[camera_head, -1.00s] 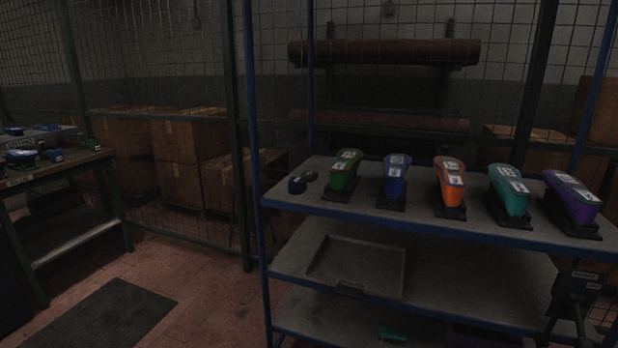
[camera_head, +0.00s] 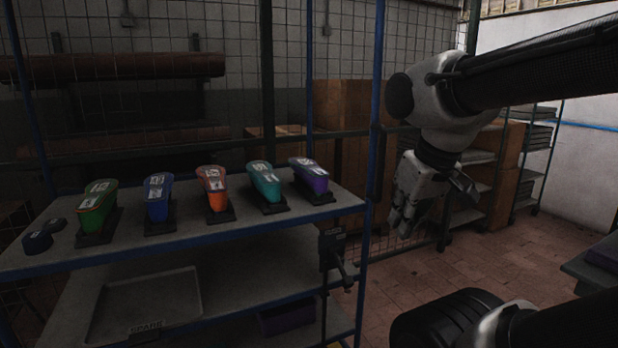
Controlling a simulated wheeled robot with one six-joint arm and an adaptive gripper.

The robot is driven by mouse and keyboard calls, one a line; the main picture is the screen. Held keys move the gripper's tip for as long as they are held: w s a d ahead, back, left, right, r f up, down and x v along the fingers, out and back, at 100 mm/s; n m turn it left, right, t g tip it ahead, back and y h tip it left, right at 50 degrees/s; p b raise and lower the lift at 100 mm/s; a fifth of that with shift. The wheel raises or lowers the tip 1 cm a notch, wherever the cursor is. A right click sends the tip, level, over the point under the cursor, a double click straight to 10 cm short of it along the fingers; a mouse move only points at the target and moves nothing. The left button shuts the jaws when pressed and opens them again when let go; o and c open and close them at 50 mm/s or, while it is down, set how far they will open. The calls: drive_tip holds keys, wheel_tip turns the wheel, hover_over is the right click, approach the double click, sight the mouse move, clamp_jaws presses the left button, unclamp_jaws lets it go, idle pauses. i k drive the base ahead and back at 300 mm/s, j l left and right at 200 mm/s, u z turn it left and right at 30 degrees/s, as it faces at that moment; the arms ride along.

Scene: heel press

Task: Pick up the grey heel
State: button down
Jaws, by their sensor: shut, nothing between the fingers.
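I see no clearly grey heel. Several heel-like blocks with pale labels stand in a row on black stands on the upper shelf: green (camera_head: 95,206), blue (camera_head: 157,196), orange (camera_head: 214,188), teal (camera_head: 265,182) and purple (camera_head: 312,177). A small dark blue piece (camera_head: 37,241) lies at the shelf's left end. My gripper (camera_head: 403,222) hangs pointing down, to the right of the shelf and apart from it. It is shut with nothing held.
The blue-framed shelf unit (camera_head: 200,243) fills the left. Its lower shelf bears a grey tray (camera_head: 140,303) marked SPARE. A dark clamp-like device (camera_head: 335,258) is at its right front corner. Boxes (camera_head: 340,120) stand behind the mesh. Bare tiled floor (camera_head: 425,275) lies right of the shelf.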

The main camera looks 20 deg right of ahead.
sight(55, 225)
drive_tip(key=i+j, duration=0.15)
drive_tip(key=j, duration=0.25)
drive_tip(key=i+j, duration=0.2)
drive_tip(key=j, duration=0.15)
drive_tip(key=i+j, duration=0.15)
drive_tip(key=j, duration=0.25)
drive_tip(key=i+j, duration=0.2)
drive_tip(key=j, duration=0.2)
drive_tip(key=i+j, duration=0.15)
drive_tip(key=j, duration=0.2)
drive_tip(key=i+j, duration=0.15)
drive_tip(key=j, duration=0.25)
drive_tip(key=i+j, duration=0.2)
drive_tip(key=j, duration=0.15)
drive_tip(key=i+j, duration=0.15)
drive_tip(key=j, duration=0.25)
drive_tip(key=u, duration=0.05)
